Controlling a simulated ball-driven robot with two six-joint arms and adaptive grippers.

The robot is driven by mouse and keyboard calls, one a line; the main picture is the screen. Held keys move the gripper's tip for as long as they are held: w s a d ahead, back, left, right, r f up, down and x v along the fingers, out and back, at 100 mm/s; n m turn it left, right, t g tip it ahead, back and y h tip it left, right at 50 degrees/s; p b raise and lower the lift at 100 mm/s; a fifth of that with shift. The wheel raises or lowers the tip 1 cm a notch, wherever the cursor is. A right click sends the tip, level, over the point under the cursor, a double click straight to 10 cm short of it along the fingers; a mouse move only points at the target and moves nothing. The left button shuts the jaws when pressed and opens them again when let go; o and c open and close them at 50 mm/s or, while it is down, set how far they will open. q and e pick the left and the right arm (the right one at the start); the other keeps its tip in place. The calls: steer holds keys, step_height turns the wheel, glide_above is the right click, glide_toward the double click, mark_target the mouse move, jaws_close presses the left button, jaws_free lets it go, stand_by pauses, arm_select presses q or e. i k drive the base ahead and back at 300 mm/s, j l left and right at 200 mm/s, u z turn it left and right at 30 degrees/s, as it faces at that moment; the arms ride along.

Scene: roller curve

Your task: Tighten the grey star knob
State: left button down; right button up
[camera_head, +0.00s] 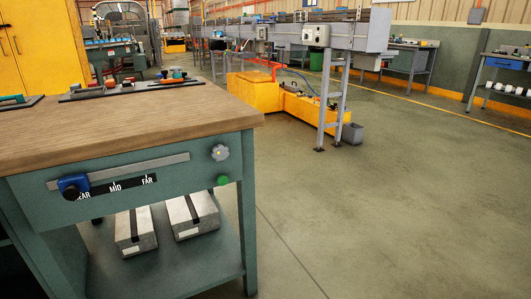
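The grey star knob (220,152) sits on the front panel of the green workbench (130,190), near its right corner. A round green knob or button (223,180) is just below it. To the left, a blue slider block with a black knob (73,186) sits at the left end of a metal rail (130,170), by a scale whose readable marks are MID and FAR. Neither of my grippers is in view. Nothing covers the star knob.
The wooden bench top (120,125) carries a dark tray of small items (130,88) at the back. Two grey boxes with dark bands, one of them here (192,214), lie on the lower shelf. The floor (380,200) right of the bench is open. A grey bin (352,133) stands farther back.

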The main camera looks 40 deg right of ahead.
mark_target(220, 152)
steer(key=z, duration=0.95)
steer(key=u, duration=1.5)
steer(key=z, duration=1.5)
